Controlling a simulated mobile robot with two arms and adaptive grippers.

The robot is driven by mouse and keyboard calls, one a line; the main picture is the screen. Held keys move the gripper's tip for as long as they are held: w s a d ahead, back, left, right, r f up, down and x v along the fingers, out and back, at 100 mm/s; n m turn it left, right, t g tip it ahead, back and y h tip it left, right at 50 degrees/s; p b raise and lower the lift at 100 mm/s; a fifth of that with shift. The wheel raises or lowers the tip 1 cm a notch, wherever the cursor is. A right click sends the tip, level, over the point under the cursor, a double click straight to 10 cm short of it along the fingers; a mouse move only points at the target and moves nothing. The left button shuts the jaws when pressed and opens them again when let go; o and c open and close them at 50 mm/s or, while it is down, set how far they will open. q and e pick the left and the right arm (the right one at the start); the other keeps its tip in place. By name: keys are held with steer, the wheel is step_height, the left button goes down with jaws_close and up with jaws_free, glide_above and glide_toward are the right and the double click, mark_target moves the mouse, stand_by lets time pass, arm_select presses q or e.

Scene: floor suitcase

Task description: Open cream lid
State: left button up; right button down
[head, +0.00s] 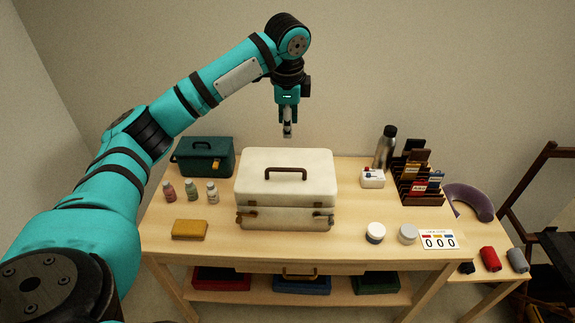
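A cream case (285,217) stands on the wooden table, with its cream lid (286,165) down. The lid has a brown handle (286,172) on top. Two brown latches show on its front, a left latch (246,213) and a right latch (322,212); I cannot tell how they are set. My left gripper (287,133) hangs above and behind the lid, pointing down, apart from the case. Its fingers look close together, but they are too small to tell if they are open. My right gripper is not in view.
A green box (203,156), small bottles (191,191) and a yellow block (190,229) stand left of the case. Two jars (375,233), a number card (439,240), a steel bottle (385,147) and a dark rack (418,181) are right. Bare table lies before the case.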

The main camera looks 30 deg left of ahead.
mark_target(288, 169)
arm_select(q)
steer(key=w+f+p, duration=0.1)
steer(key=f, duration=0.4)
steer(key=w+a+f+p, duration=0.1)
steer(key=f, duration=0.5)
steer(key=w+a+f+p, duration=0.1)
steer(key=f, duration=0.4)
steer(key=shift+f, duration=0.35)
steer(key=shift+s, duration=0.1)
steer(key=shift+c, duration=0.2)
jaws_close()
